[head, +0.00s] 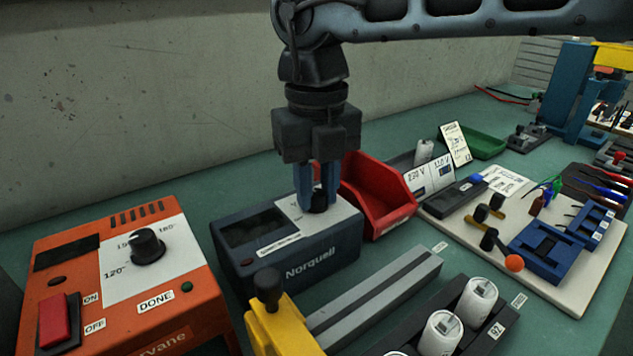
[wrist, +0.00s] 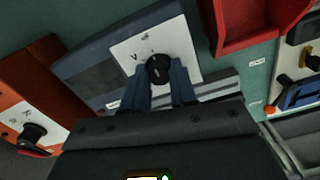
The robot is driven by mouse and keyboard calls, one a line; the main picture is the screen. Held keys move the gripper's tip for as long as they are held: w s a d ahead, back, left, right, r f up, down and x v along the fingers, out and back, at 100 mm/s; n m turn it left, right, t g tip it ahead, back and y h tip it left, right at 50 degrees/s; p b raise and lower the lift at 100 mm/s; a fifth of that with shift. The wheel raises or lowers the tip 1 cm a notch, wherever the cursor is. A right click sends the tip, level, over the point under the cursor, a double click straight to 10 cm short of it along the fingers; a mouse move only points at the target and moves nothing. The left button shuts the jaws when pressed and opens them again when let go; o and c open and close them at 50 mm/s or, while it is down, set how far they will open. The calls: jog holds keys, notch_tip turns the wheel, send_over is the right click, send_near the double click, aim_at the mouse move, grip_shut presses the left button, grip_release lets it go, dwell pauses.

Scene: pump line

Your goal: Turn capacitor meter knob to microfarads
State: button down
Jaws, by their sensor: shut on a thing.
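The capacitor meter (head: 300,262) is a dark blue box marked Norquell, with a dark display window and a white dial plate on top. Its black knob (head: 319,201) sits on the white plate; in the wrist view the knob (wrist: 158,70) shows a pale pointer line directed up and slightly left. My gripper (head: 318,190) points down over the meter with its blue fingers shut on the knob, one on each side. In the wrist view my gripper (wrist: 169,88) reaches the knob from below. A "V" mark shows left of the knob; the other dial marks are too small to read.
An orange unit (head: 120,285) with a dial and red switch stands left. A red bin (head: 378,195) stands close behind the meter's right side. A yellow vise (head: 280,325) with a grey rail is in front. White capacitors (head: 440,333) and a pale board (head: 570,285) lie right.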

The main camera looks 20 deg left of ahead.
aim_at(317, 192)
jog(key=shift+m, duration=0.3)
jog(key=shift+r, duration=0.1)
jog(key=c, duration=0.9)
grip_release()
jog(key=shift+r+p, duration=0.45)
jog(key=shift+r, duration=3.4)
